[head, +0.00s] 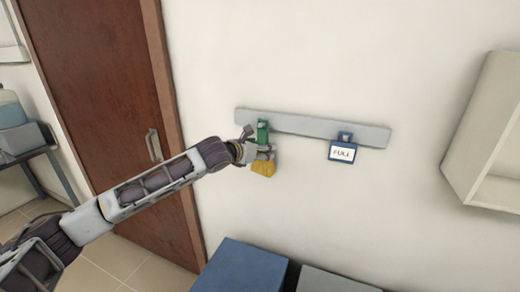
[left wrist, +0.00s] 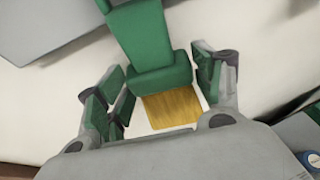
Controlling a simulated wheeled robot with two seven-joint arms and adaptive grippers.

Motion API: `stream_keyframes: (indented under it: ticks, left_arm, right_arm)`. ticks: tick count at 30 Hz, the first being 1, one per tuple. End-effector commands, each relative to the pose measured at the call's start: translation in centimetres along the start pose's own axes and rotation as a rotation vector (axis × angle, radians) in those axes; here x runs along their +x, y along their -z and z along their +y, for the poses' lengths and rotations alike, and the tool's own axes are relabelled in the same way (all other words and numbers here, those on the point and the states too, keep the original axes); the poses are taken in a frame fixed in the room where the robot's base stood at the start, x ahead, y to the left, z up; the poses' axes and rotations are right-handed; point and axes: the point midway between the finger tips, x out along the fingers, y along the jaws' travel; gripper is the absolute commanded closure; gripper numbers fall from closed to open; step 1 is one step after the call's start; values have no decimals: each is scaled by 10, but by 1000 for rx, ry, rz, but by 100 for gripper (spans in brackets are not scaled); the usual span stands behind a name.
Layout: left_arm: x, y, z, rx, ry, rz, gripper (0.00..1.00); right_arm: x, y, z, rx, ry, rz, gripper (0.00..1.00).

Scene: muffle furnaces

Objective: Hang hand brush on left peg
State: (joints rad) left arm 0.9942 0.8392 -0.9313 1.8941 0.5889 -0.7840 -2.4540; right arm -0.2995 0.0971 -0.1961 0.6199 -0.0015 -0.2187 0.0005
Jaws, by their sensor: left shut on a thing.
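The hand brush has a green handle (head: 263,131) and yellow bristles (head: 263,169) pointing down. It is upright in front of the left end of the grey wall rail (head: 315,126). My left gripper (head: 264,153) is shut on the brush at its lower green part. In the left wrist view the green brush (left wrist: 150,40) lies between the green-padded fingers (left wrist: 160,85), with yellow bristles below. The left peg is hidden behind the brush and gripper, so I cannot tell whether the brush is on it. My right gripper is out of view.
A blue tag with a white label (head: 342,151) hangs at the rail's right part. A blue box top (head: 240,266) and a grey one (head: 335,281) stand below. A pale open shelf (head: 490,140) is at right, a brown door (head: 95,75) at left.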

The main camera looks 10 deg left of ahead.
Motion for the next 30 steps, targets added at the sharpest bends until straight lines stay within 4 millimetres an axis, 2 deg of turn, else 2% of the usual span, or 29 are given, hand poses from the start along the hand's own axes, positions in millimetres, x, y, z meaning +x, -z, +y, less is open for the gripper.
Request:
stream_keyframes:
  ticks: [1,2,7,21,30]
  left_arm:
    - [0,-1,0,0,0,-1,58]
    - [0,-1,0,0,0,-1,30]
    - [0,0,0,0,0,-1,8]
    - [-1,0,0,0,0,0,8]
    - [-17,0,1,1,-1,-1,8]
  right_arm:
    - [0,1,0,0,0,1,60]
    - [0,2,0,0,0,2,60]
    - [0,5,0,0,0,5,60]
    - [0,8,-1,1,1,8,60]
    - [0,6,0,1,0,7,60]
